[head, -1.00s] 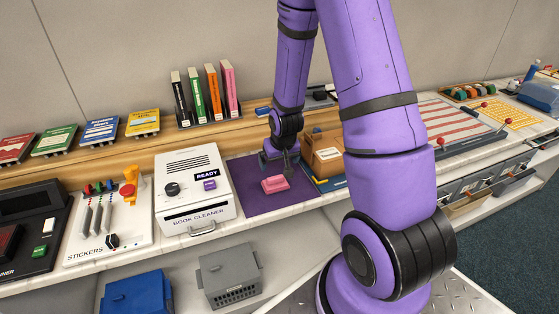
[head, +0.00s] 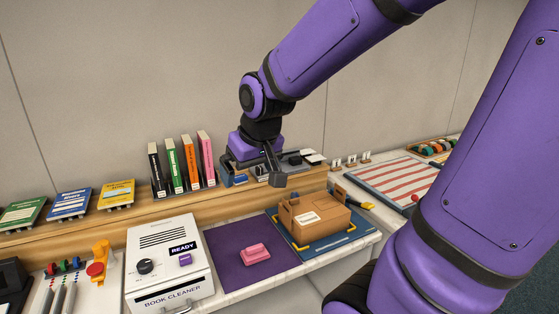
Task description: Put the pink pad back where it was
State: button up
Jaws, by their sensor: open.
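The pink pad (head: 256,252) lies flat on the purple mat (head: 222,267), between the book cleaner and the cardboard box. My gripper (head: 272,180) is open and empty. It hangs above and behind the pad, near the back ledge with the small dark items, well apart from the pad. What lies directly behind my gripper is partly hidden.
The white book cleaner (head: 165,268) stands left of the mat. Several upright books (head: 182,163) stand on the wooden ledge (head: 80,233). A striped board (head: 398,183) lies farther right.

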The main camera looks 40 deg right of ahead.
jog(key=s+a+r, duration=0.1)
jog(key=s+r, duration=0.2)
jog(key=s, duration=0.3)
jog(key=s+a+r+n, duration=0.1)
jog(key=s+a+r, duration=0.1)
jog(key=s+r, duration=0.2)
jog(key=s, duration=0.2)
jog(key=shift+s+t, duration=0.3)
jog(key=shift+a, duration=0.1)
